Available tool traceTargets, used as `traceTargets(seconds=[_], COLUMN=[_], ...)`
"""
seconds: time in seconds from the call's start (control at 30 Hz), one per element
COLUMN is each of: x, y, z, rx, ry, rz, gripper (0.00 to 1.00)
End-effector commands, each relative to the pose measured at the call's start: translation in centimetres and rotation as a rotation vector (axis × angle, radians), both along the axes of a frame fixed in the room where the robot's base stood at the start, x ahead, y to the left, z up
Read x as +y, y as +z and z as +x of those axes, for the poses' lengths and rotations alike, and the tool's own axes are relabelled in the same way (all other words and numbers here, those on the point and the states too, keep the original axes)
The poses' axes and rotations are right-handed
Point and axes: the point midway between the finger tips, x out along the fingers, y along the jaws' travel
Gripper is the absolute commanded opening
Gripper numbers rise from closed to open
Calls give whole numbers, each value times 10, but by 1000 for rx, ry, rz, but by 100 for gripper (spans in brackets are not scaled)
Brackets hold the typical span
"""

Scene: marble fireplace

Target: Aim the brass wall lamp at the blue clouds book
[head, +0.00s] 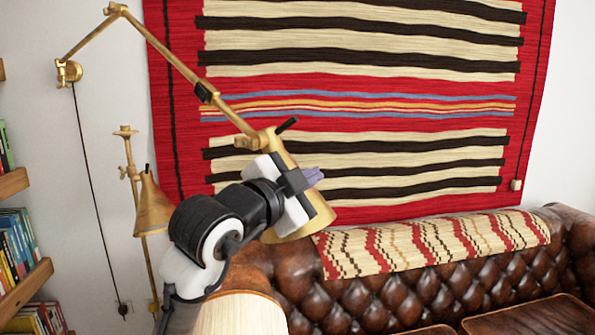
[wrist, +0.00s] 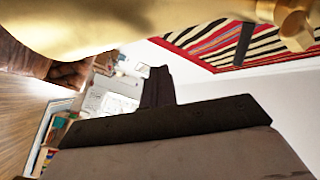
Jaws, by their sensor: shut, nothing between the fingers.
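The brass wall lamp (head: 300,222) hangs from a jointed arm fixed to the wall at the upper left. Its conical shade points down, tilted a little right, above the sofa. A black knob sticks up at the shade's top. My gripper (head: 316,177) is in front of the shade, shut and empty, its purple-grey fingertips overlapping the shade's right side. I cannot tell whether they touch. In the wrist view the brass shade (wrist: 120,22) fills the top, close above the dark gripper parts. I cannot pick out a blue clouds book; several blue spines (head: 14,238) stand on the left shelf.
A second, smaller brass lamp (head: 152,208) stands left of my arm. A striped rug (head: 360,105) hangs behind the wall lamp. A brown leather sofa (head: 390,285) with a woven throw (head: 440,243) is below. A cream drum-shaped thing (head: 240,315) is under my arm.

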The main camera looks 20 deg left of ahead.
Motion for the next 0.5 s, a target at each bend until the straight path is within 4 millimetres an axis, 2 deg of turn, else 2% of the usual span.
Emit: traceTargets(seconds=[0.2,0.5], x=[16,18], y=[-14,-17], z=[9,10], rx=[0,-1], ry=[2,1], rz=[-2,0], gripper=[0,0])
